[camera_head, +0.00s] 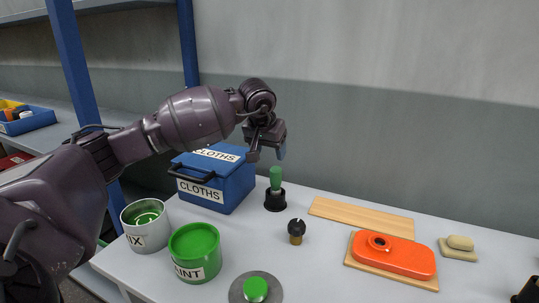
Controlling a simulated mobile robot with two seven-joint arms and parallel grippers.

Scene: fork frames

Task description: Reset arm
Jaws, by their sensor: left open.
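My left arm comes in from the left, and its gripper (266,150) hangs in the air over the back of the table. The gripper is open and empty, with its fingers pointing down. In the picture it is just above the green-handled tool (276,180), which stands in a black holder (275,200); the two look apart. The right gripper is not clearly in view; only a small dark piece shows at the lower right edge.
The white table (330,265) holds a blue CLOTHS box (230,180), a MIX can (147,237), a green PAINT can (196,255), a green knob on a grey disc (255,289), a small dark-topped item (296,230), a wooden board (360,216), an orange piece (392,256) and a sponge-like block (459,246).

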